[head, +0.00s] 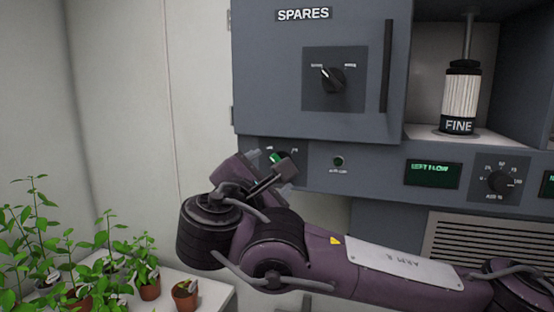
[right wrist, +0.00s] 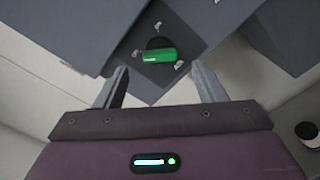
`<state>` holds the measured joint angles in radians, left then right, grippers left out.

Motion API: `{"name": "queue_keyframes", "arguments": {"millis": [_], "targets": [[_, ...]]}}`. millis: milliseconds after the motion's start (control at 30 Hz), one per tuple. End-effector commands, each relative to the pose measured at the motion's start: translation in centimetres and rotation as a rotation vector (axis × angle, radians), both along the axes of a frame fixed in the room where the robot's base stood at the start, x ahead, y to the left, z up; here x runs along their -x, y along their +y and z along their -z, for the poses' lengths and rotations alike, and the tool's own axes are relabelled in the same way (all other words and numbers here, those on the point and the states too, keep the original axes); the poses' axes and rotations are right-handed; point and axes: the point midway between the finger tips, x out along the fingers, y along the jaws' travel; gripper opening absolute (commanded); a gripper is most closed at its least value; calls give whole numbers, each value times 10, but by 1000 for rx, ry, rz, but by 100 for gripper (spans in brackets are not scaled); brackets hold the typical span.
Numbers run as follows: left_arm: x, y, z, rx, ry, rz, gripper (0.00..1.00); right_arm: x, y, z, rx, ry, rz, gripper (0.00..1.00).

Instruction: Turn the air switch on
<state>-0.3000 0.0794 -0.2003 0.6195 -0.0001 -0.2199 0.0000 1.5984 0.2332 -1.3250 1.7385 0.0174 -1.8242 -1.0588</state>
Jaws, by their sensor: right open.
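A switch with a green handle (head: 277,157) sits on the grey panel strip under the SPARES cabinet, at its left end. Its labels are too small to read, so I cannot confirm it is the air switch. In the right wrist view the green handle (right wrist: 158,56) lies on a dark square plate, beyond and between my fingertips. My right gripper (head: 268,178) is in front of this switch and partly hides it. In the right wrist view the gripper (right wrist: 160,70) is open and empty, with a finger on each side; contact with the handle cannot be told. My left gripper is not in view.
The SPARES door (head: 360,125) has a black knob (head: 332,78) and a vertical handle (head: 387,65). A small lamp (head: 338,161), a LEFT FLOW display (head: 432,174) and another knob (head: 500,181) are farther right. A FINE canister (head: 460,97) stands in an open bay. Potted plants (head: 148,283) are lower left.

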Motion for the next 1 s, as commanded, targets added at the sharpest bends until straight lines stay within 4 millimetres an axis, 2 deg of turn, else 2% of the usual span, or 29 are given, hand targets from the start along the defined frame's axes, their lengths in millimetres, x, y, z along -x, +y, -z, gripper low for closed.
{"name": "queue_keyframes", "arguments": {"millis": [33, 300, 667, 1000], "targets": [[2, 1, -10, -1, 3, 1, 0, -10, -4, -5, 1, 2, 4, 64], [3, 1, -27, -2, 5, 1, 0, -43, -14, -3, -2, 2, 1, 64], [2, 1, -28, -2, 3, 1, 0, -49, -16, 0, -3, 0, -1, 64], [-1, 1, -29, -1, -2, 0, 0, -49, -16, 0, -4, 1, -1, 19]]}}
